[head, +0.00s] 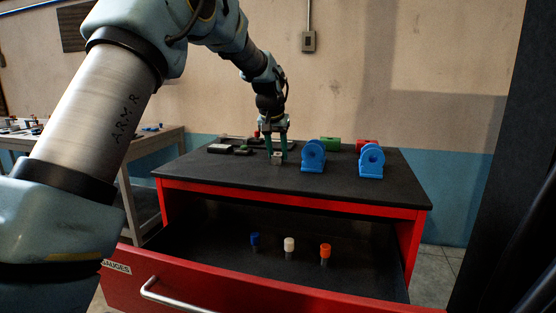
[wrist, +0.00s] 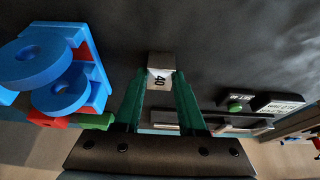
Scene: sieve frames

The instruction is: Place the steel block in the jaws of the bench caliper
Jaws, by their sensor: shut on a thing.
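The steel block (head: 277,158) is a small grey cube; in the wrist view (wrist: 160,72) its face shows "40". My gripper (head: 277,150) is shut on it, with a green finger on each side. The block is over the dark tabletop; whether it touches the top I cannot tell. A low dark device with a grey bar, likely the bench caliper (head: 232,141), lies left of and behind my gripper in the head view. In the wrist view it is partly hidden behind the right finger. Its jaws are too small to make out.
Two blue ring brackets (head: 313,156) (head: 371,162) stand to the right, with a green block (head: 330,144) and a red block (head: 366,146) behind. A labelled dark plate (wrist: 278,103) lies nearby. The open red drawer (head: 220,291) holds blue, white and orange-topped pieces. The front tabletop is clear.

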